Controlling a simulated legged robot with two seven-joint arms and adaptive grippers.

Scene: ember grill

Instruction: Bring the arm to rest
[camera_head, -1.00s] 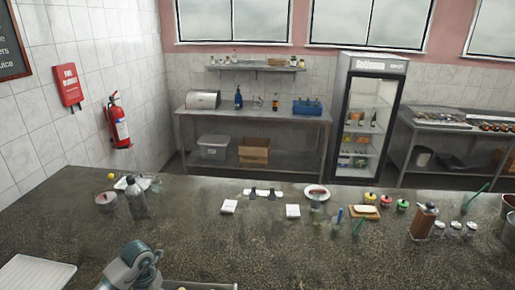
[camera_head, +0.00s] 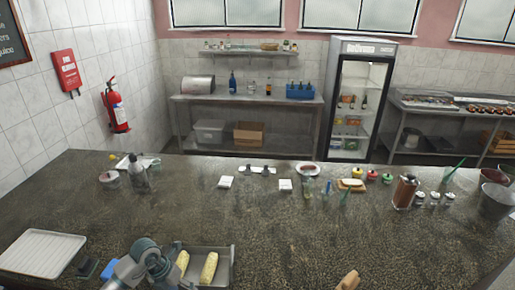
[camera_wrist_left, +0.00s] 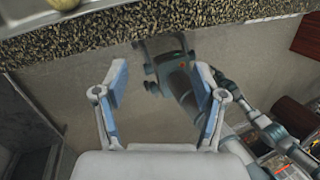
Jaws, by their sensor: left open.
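My left arm shows at the bottom left of the head view, by the near edge of the counter (camera_head: 290,230). Its gripper is not clearly seen there. In the left wrist view my left gripper (camera_wrist_left: 160,90) is open, with its two blue-padded fingers apart and nothing between them. It points down past the counter edge, over the floor (camera_wrist_left: 90,110). My own base and other arm links show below and beside it. My right gripper cannot be made out in the head view.
A metal tray (camera_head: 221,281) with two yellow corn cobs (camera_head: 209,268) lies right beside my left arm. A white ribbed tray (camera_head: 42,254) lies at the left. Bottles, plates and small jars stand along the far side. The middle of the counter is clear.

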